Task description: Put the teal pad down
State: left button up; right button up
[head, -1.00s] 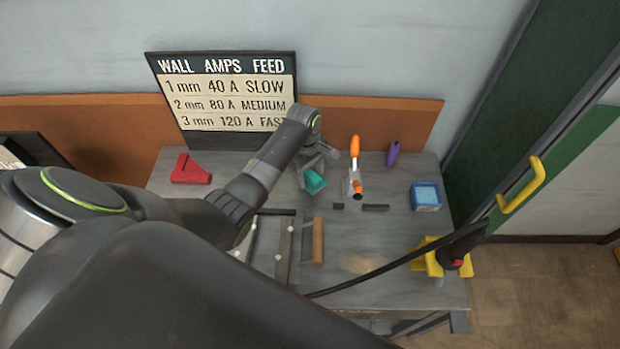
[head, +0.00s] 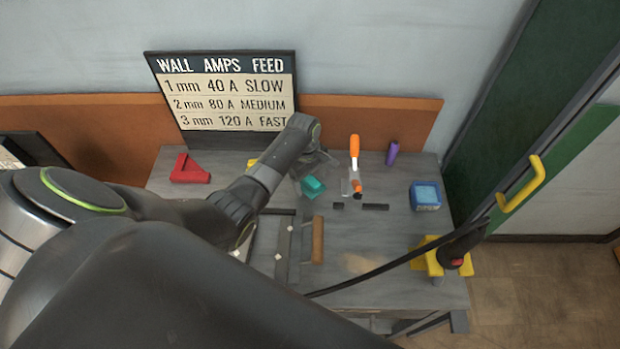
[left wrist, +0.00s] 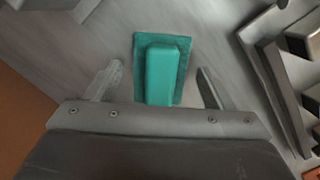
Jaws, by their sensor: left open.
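In the left wrist view the teal pad (left wrist: 163,70) shows a flat base with a raised block on top. My left gripper (head: 316,168) is just behind the pad in the head view. In the left wrist view my left gripper (left wrist: 155,80) is open, with one finger on each side of the pad's near end and a gap to both. My right gripper is not in view.
An orange-handled tool (head: 354,150), a purple cylinder (head: 392,153) and a blue box (head: 425,196) stand to the right. A red block (head: 189,170) is at left. A black cable (head: 385,268) crosses to a yellow holder (head: 425,258). The sign (head: 226,92) stands behind.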

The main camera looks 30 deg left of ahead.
pick_arm(q)
notch_tip(320, 180, up, 12)
jog(key=a, duration=0.1)
jog(key=shift+w+a, duration=0.2)
jog(key=shift+w, duration=0.05)
dwell(0.6)
